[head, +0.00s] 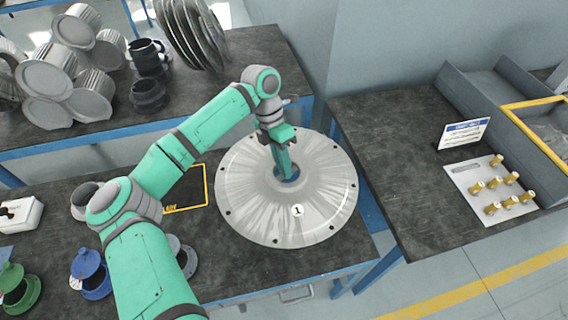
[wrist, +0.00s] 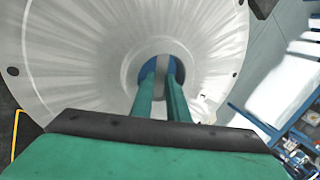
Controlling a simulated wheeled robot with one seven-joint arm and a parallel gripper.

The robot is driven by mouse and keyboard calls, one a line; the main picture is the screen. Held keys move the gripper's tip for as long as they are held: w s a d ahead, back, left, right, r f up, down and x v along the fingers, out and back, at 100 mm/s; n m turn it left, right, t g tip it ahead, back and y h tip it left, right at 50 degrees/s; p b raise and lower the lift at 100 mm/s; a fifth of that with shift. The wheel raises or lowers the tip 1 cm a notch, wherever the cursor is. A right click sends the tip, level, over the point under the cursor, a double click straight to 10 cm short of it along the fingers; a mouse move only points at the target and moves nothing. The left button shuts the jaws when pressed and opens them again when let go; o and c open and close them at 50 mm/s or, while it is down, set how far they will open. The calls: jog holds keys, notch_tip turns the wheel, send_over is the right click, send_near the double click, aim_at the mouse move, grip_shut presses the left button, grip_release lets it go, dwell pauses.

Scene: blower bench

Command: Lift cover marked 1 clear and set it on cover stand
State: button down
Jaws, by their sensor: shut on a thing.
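The cover marked 1 (head: 250,208) is a large round pale metal disc with small dark holes near its rim and a white "1" label. It fills much of the wrist view (wrist: 85,65). My gripper (head: 289,174) reaches down to its blue-ringed centre. In the wrist view my two green fingers (wrist: 160,92) are shut on a grey bar in that centre. The disc appears over the front bench's right part; I cannot tell how far it is above the bench. I cannot identify the cover stand in either view.
A yellow-edged black mat (head: 192,201) lies left of the disc. Blue (head: 92,283) and green (head: 13,291) capped parts stand front left. Grey cylinders (head: 48,75) and upright discs (head: 190,32) are on the back bench. The right bench (head: 385,135) has bare room beside a plate of brass fittings (head: 487,190).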

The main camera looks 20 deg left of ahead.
jog(key=shift+f, duration=3)
jog(key=shift+f, duration=0.8)
jog(key=c, duration=1.6)
grip_release()
jog(key=shift+c, duration=0.2)
jog(key=shift+f, duration=0.1)
jog(key=shift+a, duration=0.1)
